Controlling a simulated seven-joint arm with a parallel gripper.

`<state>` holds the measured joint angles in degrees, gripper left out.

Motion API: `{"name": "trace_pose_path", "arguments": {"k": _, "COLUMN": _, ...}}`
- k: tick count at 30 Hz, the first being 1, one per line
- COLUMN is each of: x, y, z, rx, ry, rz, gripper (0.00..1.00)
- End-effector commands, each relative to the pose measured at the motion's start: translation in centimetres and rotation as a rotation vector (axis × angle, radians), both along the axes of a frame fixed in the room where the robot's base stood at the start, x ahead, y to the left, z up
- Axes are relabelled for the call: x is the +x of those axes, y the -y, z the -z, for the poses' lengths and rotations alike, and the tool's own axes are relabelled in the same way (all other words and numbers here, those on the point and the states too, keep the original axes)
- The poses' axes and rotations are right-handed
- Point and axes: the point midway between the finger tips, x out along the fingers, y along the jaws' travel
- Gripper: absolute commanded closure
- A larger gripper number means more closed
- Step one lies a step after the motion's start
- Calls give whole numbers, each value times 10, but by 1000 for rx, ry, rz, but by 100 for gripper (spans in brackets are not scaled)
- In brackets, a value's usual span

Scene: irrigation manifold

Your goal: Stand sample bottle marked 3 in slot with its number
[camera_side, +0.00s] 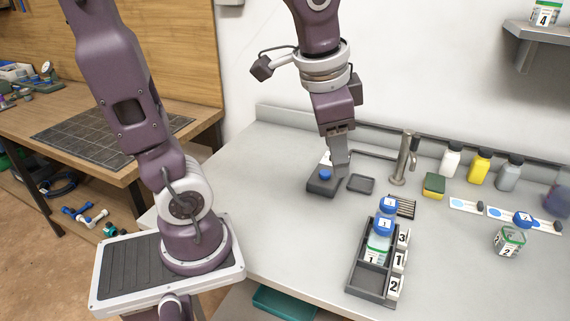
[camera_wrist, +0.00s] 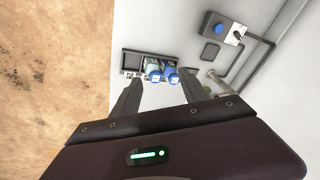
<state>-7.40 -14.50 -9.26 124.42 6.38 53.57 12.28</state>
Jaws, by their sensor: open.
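My gripper (camera_side: 341,168) is open and empty, high over the bench; it also shows in the wrist view (camera_wrist: 160,80). The dark rack (camera_side: 371,286) has slots with tags 3, 1 and 2 from back to front. Another blue-capped bottle (camera_side: 379,246), marked 1, stands in the middle slot beside tag 1. In the wrist view, the two caps show beyond my fingertips (camera_wrist: 153,75), (camera_wrist: 171,76). The front slot (camera_wrist: 132,62), beside tag 2, is empty.
A box with a blue button (camera_side: 324,183) and a small dark tray (camera_side: 361,184) lie behind the rack. A tap (camera_side: 404,160) stands nearby. A bottle marked 2 (camera_side: 508,243) is at right; one marked 4 (camera_side: 544,14) is on the shelf. The bench left of the rack is clear.

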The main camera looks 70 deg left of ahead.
Motion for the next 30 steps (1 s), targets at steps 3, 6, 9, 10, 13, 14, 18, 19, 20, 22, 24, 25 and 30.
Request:
{"name": "trace_pose_path", "arguments": {"k": 3, "x": -58, "y": 7, "z": -6, "rx": -103, "ry": 130, "rz": -140, "gripper": 48}}
{"name": "trace_pose_path", "arguments": {"k": 6, "x": -86, "y": 11, "z": -1, "rx": -187, "ry": 190, "rz": -213, "gripper": 48}}
{"name": "trace_pose_path", "arguments": {"k": 9, "x": -98, "y": 13, "z": 3, "rx": -229, "ry": 214, "rz": -246, "gripper": 48}}
{"name": "trace_pose_path", "arguments": {"k": 10, "x": -99, "y": 13, "z": 4, "rx": -236, "ry": 216, "rz": -250, "gripper": 48}}
{"name": "trace_pose_path", "arguments": {"k": 13, "x": -99, "y": 13, "z": 4, "rx": -237, "ry": 216, "rz": -252, "gripper": 48}}
{"name": "trace_pose_path", "arguments": {"k": 14, "x": -99, "y": 13, "z": 4, "rx": -237, "ry": 216, "rz": -252, "gripper": 48}}
{"name": "trace_pose_path", "arguments": {"k": 18, "x": -99, "y": 13, "z": 4, "rx": -235, "ry": 216, "rz": -251, "gripper": 48}}
{"name": "trace_pose_path", "arguments": {"k": 19, "x": -99, "y": 13, "z": 4, "rx": -235, "ry": 216, "rz": -251, "gripper": 48}}
{"name": "trace_pose_path", "arguments": {"k": 20, "x": -99, "y": 13, "z": 4, "rx": -234, "ry": 216, "rz": -250, "gripper": 48}}
{"name": "trace_pose_path", "arguments": {"k": 22, "x": -99, "y": 13, "z": 4, "rx": -233, "ry": 216, "rz": -251, "gripper": 48}}
{"name": "trace_pose_path", "arguments": {"k": 24, "x": -99, "y": 13, "z": 4, "rx": -233, "ry": 216, "rz": -250, "gripper": 48}}
{"name": "trace_pose_path", "arguments": {"k": 25, "x": -99, "y": 13, "z": 4, "rx": -233, "ry": 216, "rz": -250, "gripper": 48}}
{"name": "trace_pose_path", "arguments": {"k": 30, "x": -99, "y": 13, "z": 3, "rx": -233, "ry": 216, "rz": -250, "gripper": 48}}
